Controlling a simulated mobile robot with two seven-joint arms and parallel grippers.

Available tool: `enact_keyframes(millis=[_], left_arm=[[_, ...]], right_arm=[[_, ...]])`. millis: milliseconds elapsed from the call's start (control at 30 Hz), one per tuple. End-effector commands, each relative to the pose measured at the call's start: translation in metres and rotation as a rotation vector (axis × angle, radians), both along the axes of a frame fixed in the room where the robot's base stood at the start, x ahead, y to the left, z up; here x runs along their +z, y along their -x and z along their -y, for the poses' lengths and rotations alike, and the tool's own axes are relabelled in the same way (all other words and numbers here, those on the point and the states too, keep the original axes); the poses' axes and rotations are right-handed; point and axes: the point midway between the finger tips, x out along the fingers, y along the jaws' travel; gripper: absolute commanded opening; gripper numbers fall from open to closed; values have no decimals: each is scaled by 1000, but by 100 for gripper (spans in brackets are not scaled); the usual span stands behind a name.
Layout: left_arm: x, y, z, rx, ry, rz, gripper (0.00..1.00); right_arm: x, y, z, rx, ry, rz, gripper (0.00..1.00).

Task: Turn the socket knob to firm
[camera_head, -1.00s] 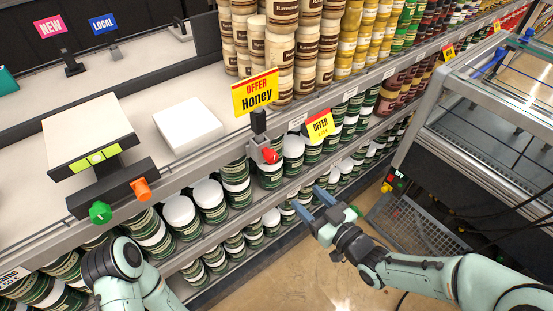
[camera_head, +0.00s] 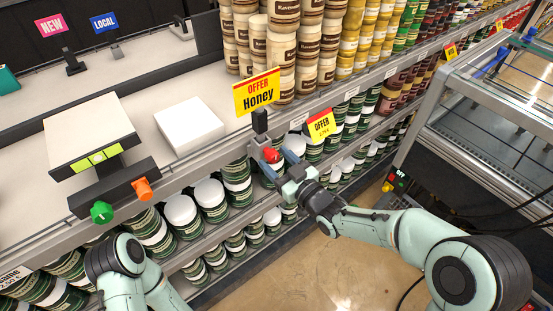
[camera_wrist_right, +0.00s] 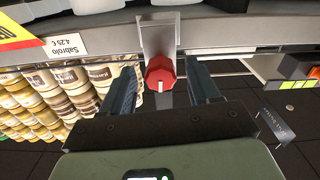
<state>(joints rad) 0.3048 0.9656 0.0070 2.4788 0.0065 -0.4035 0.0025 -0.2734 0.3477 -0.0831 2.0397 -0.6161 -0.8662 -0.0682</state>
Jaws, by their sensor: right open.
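A red knob (camera_head: 271,155) sits on a grey bracket at the front edge of the shelf, below a small black block. In the right wrist view the red knob (camera_wrist_right: 160,76) is faceted and has a pale mark pointing down. My right gripper (camera_head: 279,165) is open, with its two blue-grey fingers on either side of the knob. In the wrist view there are gaps between the knob and both fingers, so I see no contact. I see no lettering on the knob. My left arm shows at the lower left, but its gripper is out of view.
An orange knob (camera_head: 143,190) and a green knob (camera_head: 101,212) are on a black unit left of the red one. A yellow "Offer Honey" sign (camera_head: 257,92) stands just above it. Several green cans stand on the shelves below. A metal-framed cart (camera_head: 470,165) stands to the right.

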Motion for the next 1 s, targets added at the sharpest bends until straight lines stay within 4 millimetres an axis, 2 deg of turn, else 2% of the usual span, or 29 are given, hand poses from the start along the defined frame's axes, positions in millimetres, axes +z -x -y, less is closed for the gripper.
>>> enact_keyframes(millis=[333, 500, 1000], left_arm=[[0, 0, 0, 0, 0, -1, 43], [0, 0, 0, 0, 0, -1, 43], [-7, -2, 0, 3, -3, 9, 43]], right_arm=[[0, -3, -2, 0, 0, 0, 61], [0, -3, -2, 0, 0, 0, 6], [-2, -3, -2, -1, -87, -63, 5]])
